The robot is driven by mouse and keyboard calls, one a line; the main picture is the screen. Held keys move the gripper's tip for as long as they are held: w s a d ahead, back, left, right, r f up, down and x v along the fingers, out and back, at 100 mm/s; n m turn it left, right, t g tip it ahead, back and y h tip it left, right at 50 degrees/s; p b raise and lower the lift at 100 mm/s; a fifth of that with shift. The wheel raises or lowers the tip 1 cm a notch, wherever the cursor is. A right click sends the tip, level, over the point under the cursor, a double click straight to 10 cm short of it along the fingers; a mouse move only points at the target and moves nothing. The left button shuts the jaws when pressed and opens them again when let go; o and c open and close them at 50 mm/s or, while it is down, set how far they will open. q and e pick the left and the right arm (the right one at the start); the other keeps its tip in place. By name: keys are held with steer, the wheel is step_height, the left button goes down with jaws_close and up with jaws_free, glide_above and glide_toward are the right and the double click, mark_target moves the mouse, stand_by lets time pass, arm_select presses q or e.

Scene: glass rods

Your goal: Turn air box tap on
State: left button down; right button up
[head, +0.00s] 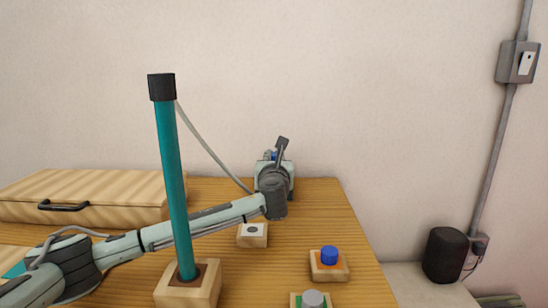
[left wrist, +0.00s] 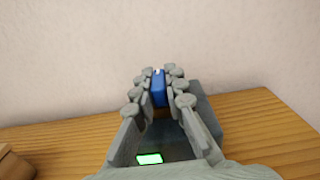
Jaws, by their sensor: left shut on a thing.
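My left gripper (left wrist: 160,92) is shut on a narrow blue piece (left wrist: 158,88), which looks like the tap handle. In the head view, the left gripper (head: 274,157) is at the back of the table, with a bit of blue between its fingers. A grey body (left wrist: 205,105), likely the air box, shows behind the right-hand finger in the left wrist view; the gripper and wrist hide most of it. I cannot tell the tap's setting. My right gripper is not in view.
A teal tube (head: 172,180) with a black cap stands in a wooden block (head: 188,293), in front of my left arm. A thin grey hose (head: 207,145) runs from its top toward my wrist.

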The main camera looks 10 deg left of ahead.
mark_target(274, 153)
arm_select(q)
steer(key=c, duration=1.6)
jaws_free()
steer(key=shift+o, duration=0.2)
steer(key=shift+r, duration=0.1)
step_height(274, 153, up, 10)
steer(key=shift+f, duration=0.1)
